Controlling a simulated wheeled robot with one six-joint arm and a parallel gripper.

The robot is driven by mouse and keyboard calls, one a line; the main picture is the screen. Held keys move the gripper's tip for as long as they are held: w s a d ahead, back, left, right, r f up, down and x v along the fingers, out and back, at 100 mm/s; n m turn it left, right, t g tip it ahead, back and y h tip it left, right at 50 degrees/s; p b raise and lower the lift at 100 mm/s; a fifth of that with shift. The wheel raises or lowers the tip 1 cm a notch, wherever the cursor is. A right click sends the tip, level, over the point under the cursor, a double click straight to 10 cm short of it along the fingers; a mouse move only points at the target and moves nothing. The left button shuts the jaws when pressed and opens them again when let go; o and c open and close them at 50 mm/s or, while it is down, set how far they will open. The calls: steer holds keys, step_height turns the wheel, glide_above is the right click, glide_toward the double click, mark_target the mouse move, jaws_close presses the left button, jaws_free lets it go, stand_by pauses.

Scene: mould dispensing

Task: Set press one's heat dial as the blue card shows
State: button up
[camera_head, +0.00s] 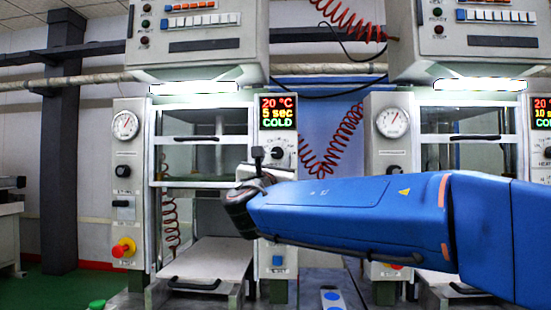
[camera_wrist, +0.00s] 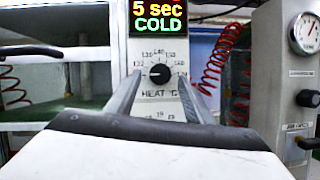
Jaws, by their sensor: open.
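The heat dial (camera_wrist: 160,74) is a black knob on the left press's white panel, above the word HEAT and inside a printed temperature scale. A pale mark shows on its left side. The dial also shows in the head view (camera_head: 277,153). My gripper (camera_wrist: 160,80) is open, its two fingers to the left and right of the dial; contact cannot be told. The display (camera_head: 278,112) above reads 20 °C, 5 sec, COLD. A blue card-like piece (camera_head: 333,298) with pale round marks lies at the bottom of the head view, partly cut off; I cannot read a setting on it.
A second press with a gauge (camera_head: 394,122) stands to the right, partly behind my blue arm. Red coiled hoses (camera_head: 345,135) hang between the presses. A red-and-yellow stop button (camera_head: 124,248) is on the left press. A tray with a black handle (camera_head: 195,284) sits low in front.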

steer(key=shift+x, duration=1)
steer(key=c, duration=1)
steer(key=shift+c, duration=0.2)
